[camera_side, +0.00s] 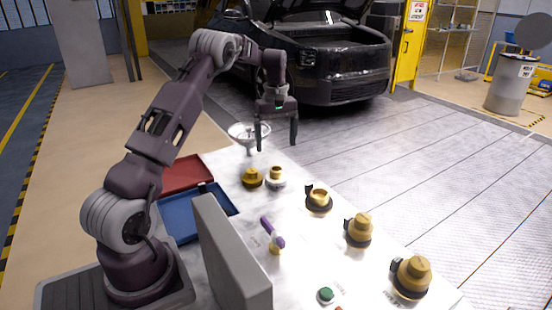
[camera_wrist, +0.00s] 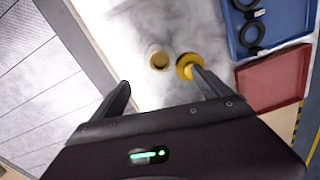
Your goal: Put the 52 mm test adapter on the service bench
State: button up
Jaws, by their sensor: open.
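Several brass adapters stand on the white service bench (camera_side: 300,245); I cannot read which is the 52 mm one. In the side view, a brass adapter (camera_side: 252,179) stands at the far end, beside a brass piece with a pale base (camera_side: 276,184). Three larger brass adapters with dark side parts, the first (camera_side: 319,201), the second (camera_side: 359,232) and the third (camera_side: 411,279), stand in a row toward the near right. My gripper (camera_side: 277,143) is open and empty above the bench's far end. In the wrist view, two round brass pieces (camera_wrist: 159,59) (camera_wrist: 186,66) lie beyond my open fingers (camera_wrist: 160,79).
A red tray (camera_side: 187,172) and a blue tray (camera_side: 222,198) lie on the left; black rings (camera_wrist: 252,35) lie in the blue one. A funnel (camera_side: 247,133), a purple-handled tool (camera_side: 272,231), a green-topped piece (camera_side: 326,295) and a grey upright panel (camera_side: 230,255) also stand here.

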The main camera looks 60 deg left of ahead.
jog(key=s+d+r+m+t, duration=0.2)
jog(key=s+d+r+m, duration=0.25)
jog(key=d+r, duration=0.55)
jog(key=s+d+r+m+t, duration=0.1)
jog(key=s+d+r+m, duration=0.2)
jog(key=s+d+r, duration=0.6)
jog(key=s+d+f+m+t, duration=0.1)
jog(key=s+d+m, duration=0.1)
jog(key=s+d, duration=0.2)
jog(key=s+d+f+m, duration=0.2)
jog(key=s+d+m, duration=0.1)
jog(key=s, duration=0.3)
jog(key=s+d+f+m+t, duration=0.1)
jog(key=s+d+m, duration=0.2)
jog(key=s+d, duration=0.2)
jog(key=shift+s+d+f+t, duration=0.3)
jog(key=shift+s+f, duration=0.1)
jog(key=shift+s, duration=0.1)
